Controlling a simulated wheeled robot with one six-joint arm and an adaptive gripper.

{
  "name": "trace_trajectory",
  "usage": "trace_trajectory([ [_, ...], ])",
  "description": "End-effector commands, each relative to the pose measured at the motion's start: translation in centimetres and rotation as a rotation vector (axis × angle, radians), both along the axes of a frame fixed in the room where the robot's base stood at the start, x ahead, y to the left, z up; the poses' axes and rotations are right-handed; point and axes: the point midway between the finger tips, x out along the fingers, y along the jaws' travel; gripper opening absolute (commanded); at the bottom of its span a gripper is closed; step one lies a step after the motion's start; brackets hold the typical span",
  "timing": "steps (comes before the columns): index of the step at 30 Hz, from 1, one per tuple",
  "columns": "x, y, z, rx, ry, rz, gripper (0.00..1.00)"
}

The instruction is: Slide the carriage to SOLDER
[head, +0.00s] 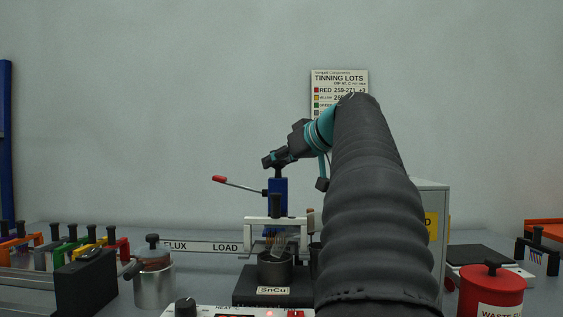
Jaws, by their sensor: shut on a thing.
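The carriage (278,193) is an upright blue block with a thin lever ending in a red grip (218,179) on its left. A white bracket (262,223) below it carries a comb-like part (280,243) over the dark SnCu pot (275,270). The rail (200,247) behind reads FLUX and LOAD; no SOLDER mark is readable, and my arm hides what lies to the right. My gripper (277,164) is at the top of the carriage and shut on it. The exact finger contact is small and dark.
A steel jar (153,275) with a dark-knobbed lid stands left of the pot. Coloured holders (75,248) line the far left. A red waste can (491,290) is at right. A control panel (240,311) is in front, and a wall chart (339,88) hangs behind.

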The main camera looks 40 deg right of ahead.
Motion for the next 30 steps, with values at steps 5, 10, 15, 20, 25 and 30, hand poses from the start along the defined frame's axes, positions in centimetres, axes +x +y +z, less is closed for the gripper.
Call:
trace_trajectory([
  [5,-0.3,-0.3,-0.1,-0.004,0.004,-0.008,0.0],
  [10,-0.2,-0.3,-0.1,-0.003,0.004,-0.007,0.59],
  [15,-0.1,-0.1,-0.1,-0.003,0.003,-0.003,0.59],
  [20,-0.3,-0.1,0.1,-0.003,0.003,-0.003,0.59],
  [25,-1.8,-0.4,0.7,-0.003,0.002,-0.007,0.59],
  [30,-4.2,-0.6,1.7,-0.006,0.003,-0.008,0.59],
])
